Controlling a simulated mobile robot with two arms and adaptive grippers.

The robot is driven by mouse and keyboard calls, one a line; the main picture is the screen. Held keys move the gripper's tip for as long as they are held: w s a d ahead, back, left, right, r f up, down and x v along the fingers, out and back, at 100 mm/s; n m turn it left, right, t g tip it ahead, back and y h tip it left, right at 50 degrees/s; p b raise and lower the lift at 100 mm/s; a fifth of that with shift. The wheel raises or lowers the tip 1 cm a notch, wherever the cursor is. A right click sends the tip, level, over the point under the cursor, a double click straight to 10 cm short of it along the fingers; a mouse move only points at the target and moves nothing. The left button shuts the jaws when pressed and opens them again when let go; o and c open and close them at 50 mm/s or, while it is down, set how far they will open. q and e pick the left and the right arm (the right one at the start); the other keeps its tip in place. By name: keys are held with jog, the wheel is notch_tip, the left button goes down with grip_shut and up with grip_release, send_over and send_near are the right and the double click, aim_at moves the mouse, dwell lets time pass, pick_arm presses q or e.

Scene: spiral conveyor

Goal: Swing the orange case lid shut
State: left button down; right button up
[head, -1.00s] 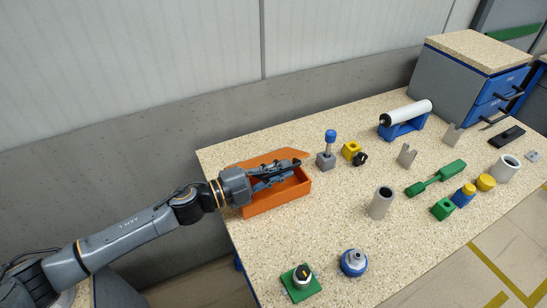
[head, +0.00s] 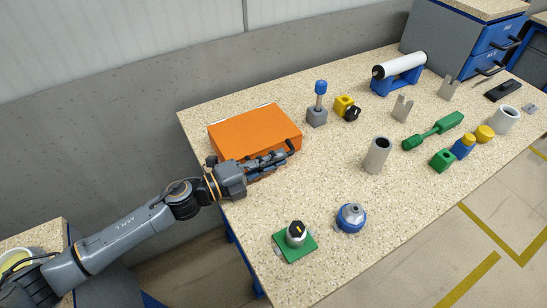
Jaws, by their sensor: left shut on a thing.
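The orange case (head: 285,160) sits at the left end of the speckled table. Its orange lid (head: 252,130) lies over the top as a flat, nearly level panel, and I see no open gap from here. My left gripper (head: 290,150) is at the case's near edge, its dark fingers lying along the front of the lid. It is shut on the lid's front edge; the fingers hide the exact contact and part of the case front. My right gripper is not in view.
A grey block with a blue-topped post (head: 318,105) stands right of the case, beside a yellow block (head: 343,105). A grey tube (head: 376,155), a green knob block (head: 295,243) and a blue round part (head: 351,217) stand nearer. The table between them is clear.

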pick_arm(q)
jog(key=c, duration=1.4)
grip_release()
jog(key=shift+w, duration=0.1)
jog(key=shift+o, duration=0.2)
jog(key=shift+a, duration=0.1)
jog(key=v, duration=1.2)
